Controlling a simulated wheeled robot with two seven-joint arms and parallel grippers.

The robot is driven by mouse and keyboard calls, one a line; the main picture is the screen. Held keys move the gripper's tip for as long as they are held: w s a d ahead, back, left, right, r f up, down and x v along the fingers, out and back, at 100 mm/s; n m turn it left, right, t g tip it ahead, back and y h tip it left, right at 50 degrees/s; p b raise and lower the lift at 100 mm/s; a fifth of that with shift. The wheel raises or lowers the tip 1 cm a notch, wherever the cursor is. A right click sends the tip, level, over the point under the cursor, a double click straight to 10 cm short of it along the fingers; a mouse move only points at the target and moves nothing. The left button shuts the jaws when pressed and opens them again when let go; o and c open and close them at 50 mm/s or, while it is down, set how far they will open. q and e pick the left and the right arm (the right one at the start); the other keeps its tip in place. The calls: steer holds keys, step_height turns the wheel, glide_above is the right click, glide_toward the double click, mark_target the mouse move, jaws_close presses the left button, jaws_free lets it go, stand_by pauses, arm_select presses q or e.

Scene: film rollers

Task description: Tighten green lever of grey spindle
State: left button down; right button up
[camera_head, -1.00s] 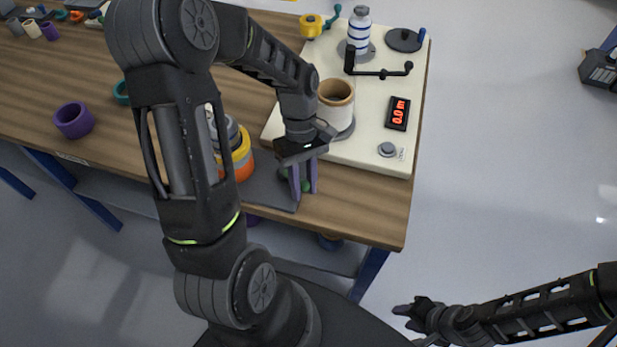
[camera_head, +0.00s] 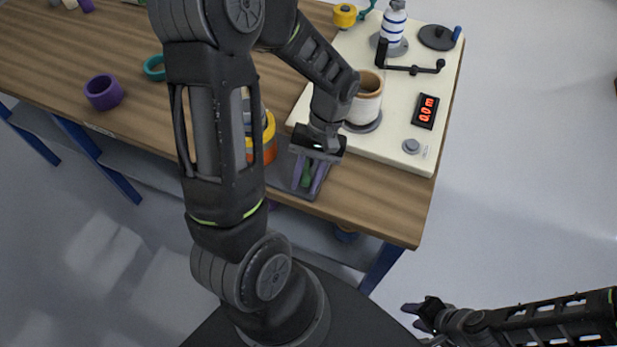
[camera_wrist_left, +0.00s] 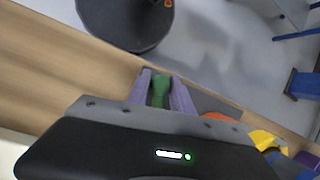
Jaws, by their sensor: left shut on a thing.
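My left gripper (camera_head: 309,178) points down over the front edge of the table, beside the white board. Its purple fingers are shut on a green lever (camera_head: 307,174), which also shows between the fingers in the left wrist view (camera_wrist_left: 159,90). The grey spindle cannot be told apart for certain; the part that the lever belongs to is hidden by the gripper and arm. A dark grey plate (camera_head: 283,183) lies under and beside the fingers. My right gripper (camera_head: 414,315) is at the bottom right, away from the table, with its fingers apart and apparently empty.
The white board (camera_head: 398,147) carries a white roller with a brown core (camera_head: 367,98), a black crank (camera_head: 412,69) and a red display (camera_head: 425,111). Orange and yellow rollers (camera_head: 270,140) stand left of the left gripper. A purple ring (camera_head: 104,92) lies further left on the table.

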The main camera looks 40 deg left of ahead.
arm_select(q)
steer(key=c, duration=1.1)
jaws_free()
steer(key=shift+c, duration=0.2)
steer(key=v, duration=0.7)
steer(key=shift+w+r+b, duration=0.15)
steer(key=shift+r+b, duration=0.25)
steer(key=shift+a, duration=0.1)
